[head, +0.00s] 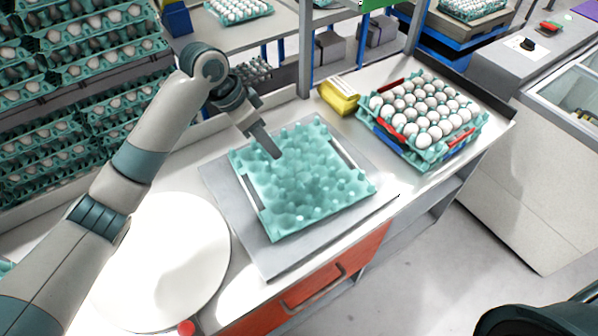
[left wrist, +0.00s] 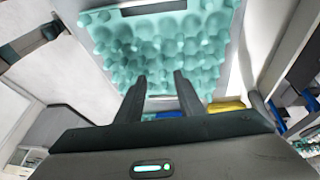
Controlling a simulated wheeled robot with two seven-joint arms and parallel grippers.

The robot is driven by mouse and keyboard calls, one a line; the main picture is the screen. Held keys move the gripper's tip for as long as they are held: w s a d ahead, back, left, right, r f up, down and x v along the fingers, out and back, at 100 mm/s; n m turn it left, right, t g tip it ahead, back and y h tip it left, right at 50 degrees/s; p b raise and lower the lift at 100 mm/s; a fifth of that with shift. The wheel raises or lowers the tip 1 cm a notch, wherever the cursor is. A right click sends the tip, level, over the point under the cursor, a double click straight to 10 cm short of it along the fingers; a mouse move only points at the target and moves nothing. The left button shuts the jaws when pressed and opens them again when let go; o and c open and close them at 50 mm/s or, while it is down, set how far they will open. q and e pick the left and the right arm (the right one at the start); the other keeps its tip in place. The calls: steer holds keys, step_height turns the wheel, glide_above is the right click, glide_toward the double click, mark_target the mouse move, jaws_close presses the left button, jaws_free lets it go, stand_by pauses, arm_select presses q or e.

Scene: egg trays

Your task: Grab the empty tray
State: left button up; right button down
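The empty teal egg tray (head: 305,180) lies on a grey square plate (head: 272,258) on the workbench. No eggs show in its cups. My left gripper (head: 272,150) is at the tray's far left edge, above or beside its rim. In the left wrist view the two dark fingers (left wrist: 160,88) stand apart and point at the empty tray (left wrist: 165,45), with a gap between them. I cannot tell whether they touch the tray. A dark piece of my other arm may show at the lower right of the head view, but no right gripper is visible.
A teal tray full of white eggs (head: 420,115) stands at the bench's right end, with a yellow box (head: 340,95) beside it. A round white plate (head: 165,255) is at the front left. Stacked egg trays (head: 85,50) fill the left. Shelf posts rise behind the bench.

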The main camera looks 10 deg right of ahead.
arm_select(q)
steer(key=p, duration=0.2)
glide_toward(290, 169)
step_height(290, 169, down, 3)
steer(key=shift+d+f, duration=0.2)
steer(key=shift+d, duration=0.4)
steer(key=shift+d+f+p, duration=0.3)
steer(key=shift+f+p, duration=0.1)
steer(key=p+x, duration=0.1)
steer(key=x, duration=0.2)
steer(key=shift+d+f+p, duration=0.2)
steer(key=shift+f+p, duration=0.15)
steer(key=shift+f, duration=0.2)
jaws_close()
